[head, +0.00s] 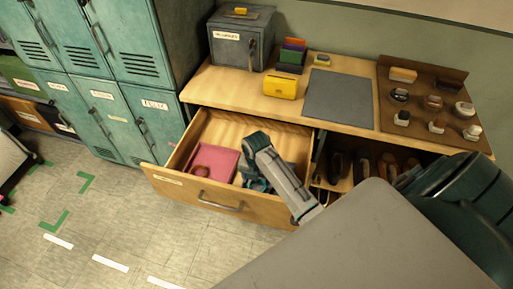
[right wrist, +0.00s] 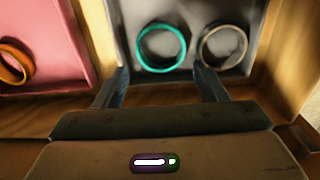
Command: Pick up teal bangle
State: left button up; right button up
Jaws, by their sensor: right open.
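The teal bangle (right wrist: 162,70) lies on a grey tray in the open drawer, in the upper middle of the right wrist view. My right gripper (right wrist: 160,72) is open and empty. Its two fingertips point at the near side of the bangle, one to each side, and I cannot tell the height gap. A grey-brown bangle (right wrist: 222,67) lies just right of the teal one, beyond the right fingertip. In the head view my right gripper (head: 255,180) reaches down into the drawer (head: 205,193) and hides the teal bangle. My left gripper is not in view.
A pink tray (head: 213,157) with an orange bangle (right wrist: 13,62) fills the drawer's left part. Drawer walls stand close around the gripper. Lockers (head: 130,45) stand left.

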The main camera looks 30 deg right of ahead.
notch_tip(320, 180, down, 4)
jog(key=shift+s+d+f+p, duration=0.1)
jog(key=shift+f+p, duration=0.05)
jog(key=shift+p, duration=0.55)
jog(key=shift+f, duration=0.25)
jog(key=shift+c, duration=0.4)
jog(key=c, duration=0.5)
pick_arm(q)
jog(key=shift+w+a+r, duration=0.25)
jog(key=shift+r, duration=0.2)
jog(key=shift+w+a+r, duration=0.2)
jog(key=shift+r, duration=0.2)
pick_arm(e)
jog(key=shift+c, duration=0.2)
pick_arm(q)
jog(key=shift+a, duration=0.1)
